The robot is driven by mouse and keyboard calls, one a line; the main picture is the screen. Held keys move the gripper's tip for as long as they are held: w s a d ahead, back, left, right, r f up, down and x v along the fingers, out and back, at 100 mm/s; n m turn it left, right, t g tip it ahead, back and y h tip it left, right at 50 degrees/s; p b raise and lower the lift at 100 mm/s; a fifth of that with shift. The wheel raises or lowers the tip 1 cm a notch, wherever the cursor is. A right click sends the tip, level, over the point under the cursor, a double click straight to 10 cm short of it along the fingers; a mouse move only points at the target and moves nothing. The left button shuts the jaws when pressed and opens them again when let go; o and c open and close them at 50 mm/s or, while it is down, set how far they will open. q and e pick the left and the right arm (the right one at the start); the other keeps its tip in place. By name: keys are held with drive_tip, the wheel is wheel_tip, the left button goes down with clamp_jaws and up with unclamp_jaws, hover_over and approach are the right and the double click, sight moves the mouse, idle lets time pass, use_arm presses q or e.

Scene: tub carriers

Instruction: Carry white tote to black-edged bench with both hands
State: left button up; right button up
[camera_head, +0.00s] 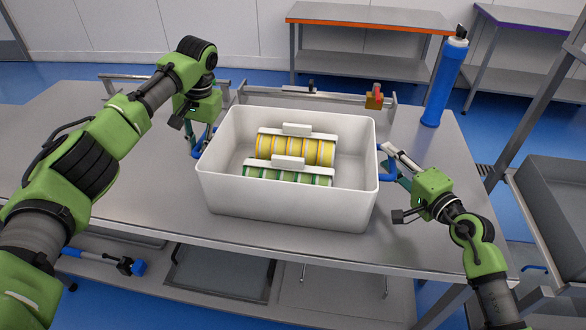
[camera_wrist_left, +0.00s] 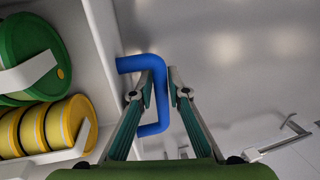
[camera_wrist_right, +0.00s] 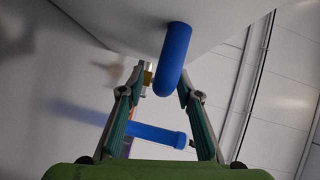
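The white tote (camera_head: 285,202) stands upright on a grey metal table (camera_head: 440,200) in the head view. Inside lie yellow and green striped rolls in white holders. It has blue handles at its left (camera_head: 197,152) and right (camera_head: 385,175) ends. My left gripper (camera_wrist_left: 160,82) has its fingers close on both sides of the left handle (camera_wrist_left: 142,62); whether they press on it is unclear. My right gripper (camera_wrist_right: 161,82) has its fingers either side of the right handle (camera_wrist_right: 176,55), with a gap showing at one finger. I make out no black-edged bench.
An orange-edged bench (camera_head: 370,22) and a purple-edged bench (camera_head: 530,22) stand behind. A blue bottle (camera_head: 445,85) stands at the table's back right corner. A metal rail with a yellow and red piece (camera_head: 374,98) lies behind the tote. A grey bin (camera_head: 560,215) is at right.

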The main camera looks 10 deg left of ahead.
use_arm(q)
clamp_jaws()
use_arm(e)
drive_tip(key=c, duration=0.5)
clamp_jaws()
